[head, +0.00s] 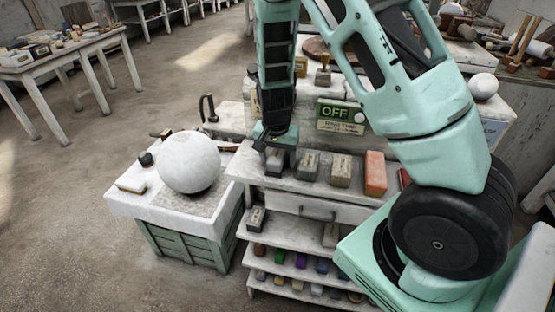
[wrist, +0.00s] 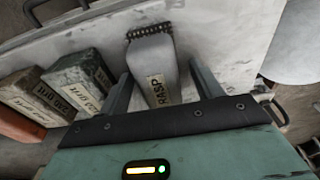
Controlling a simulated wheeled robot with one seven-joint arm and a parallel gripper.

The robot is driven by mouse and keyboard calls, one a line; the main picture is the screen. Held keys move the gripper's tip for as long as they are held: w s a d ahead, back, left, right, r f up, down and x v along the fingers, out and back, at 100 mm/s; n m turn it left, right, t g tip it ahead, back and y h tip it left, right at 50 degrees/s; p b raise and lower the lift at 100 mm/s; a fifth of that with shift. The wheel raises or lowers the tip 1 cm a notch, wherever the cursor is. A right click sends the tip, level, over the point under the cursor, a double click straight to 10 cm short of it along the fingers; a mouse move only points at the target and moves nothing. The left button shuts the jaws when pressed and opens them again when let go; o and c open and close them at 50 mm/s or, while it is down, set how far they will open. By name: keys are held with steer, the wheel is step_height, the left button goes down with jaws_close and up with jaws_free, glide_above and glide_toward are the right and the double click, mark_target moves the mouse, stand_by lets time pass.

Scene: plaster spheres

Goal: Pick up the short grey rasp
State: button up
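The short grey rasp (wrist: 152,62) is a pale grey block with a "RASP" label and a dark toothed far end. It lies on the white top of the bench. In the head view the rasp (head: 273,161) shows just below my gripper (head: 276,146), partly hidden by it. In the wrist view my gripper (wrist: 160,88) is open, with one finger on each side of the rasp's labelled part. A gap shows between the rasp and the right finger; I cannot tell whether the left finger touches it.
To the right of the rasp stand a dark grey block (head: 308,164), a beige block (head: 341,170) and an orange block (head: 375,173). A large white sphere (head: 189,162) rests on the lower stand at left. A green "OFF" sign (head: 338,111) stands behind.

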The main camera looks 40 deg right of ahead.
mark_target(277, 153)
steer(key=c, duration=1.2)
steer(key=shift+o, duration=0.2)
step_height(277, 153, up, 10)
steer(key=shift+r, duration=0.1)
steer(key=shift+o, duration=1.1)
